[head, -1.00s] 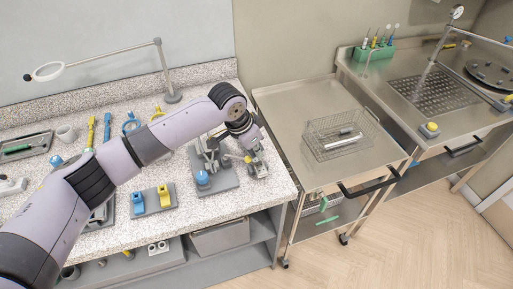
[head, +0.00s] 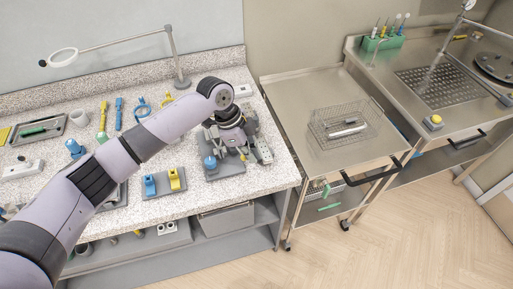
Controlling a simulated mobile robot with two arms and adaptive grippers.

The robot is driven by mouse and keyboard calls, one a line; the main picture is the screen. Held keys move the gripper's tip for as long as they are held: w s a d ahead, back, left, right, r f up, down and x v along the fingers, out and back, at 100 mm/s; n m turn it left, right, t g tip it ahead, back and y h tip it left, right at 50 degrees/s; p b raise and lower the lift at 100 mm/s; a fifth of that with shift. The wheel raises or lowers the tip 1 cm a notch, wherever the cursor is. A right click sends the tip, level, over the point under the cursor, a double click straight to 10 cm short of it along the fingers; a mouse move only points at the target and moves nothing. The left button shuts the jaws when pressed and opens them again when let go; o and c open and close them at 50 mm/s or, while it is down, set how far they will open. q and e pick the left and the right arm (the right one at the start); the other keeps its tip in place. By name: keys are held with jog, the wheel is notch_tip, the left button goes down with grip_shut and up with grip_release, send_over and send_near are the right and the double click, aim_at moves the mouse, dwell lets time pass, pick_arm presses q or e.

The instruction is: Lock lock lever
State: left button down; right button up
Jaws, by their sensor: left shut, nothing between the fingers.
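My left gripper (head: 240,154) points down over a grey base plate (head: 226,170) near the right end of the speckled bench. It is shut and looks empty. A grey fixture stands on this plate, mostly hidden behind my wrist and gripper. A blue knob (head: 210,162) stands at the plate's front left. I cannot pick out the lock lever or tell its position. A pale block with sockets (head: 264,151) lies just right of the gripper. My right gripper is not in view.
A smaller plate holds a blue clamp (head: 150,185) and a yellow clamp (head: 174,180) to the left. A steel cart (head: 300,101) with a wire basket (head: 372,122) stands to the right. The bench's front right corner is clear.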

pick_arm(q)
jog(key=shift+s+a+m, duration=0.15)
jog(key=shift+a+m, duration=0.15)
jog(key=shift+m, duration=0.1)
jog(key=shift+w+b, duration=0.4)
jog(key=shift+w, duration=0.45)
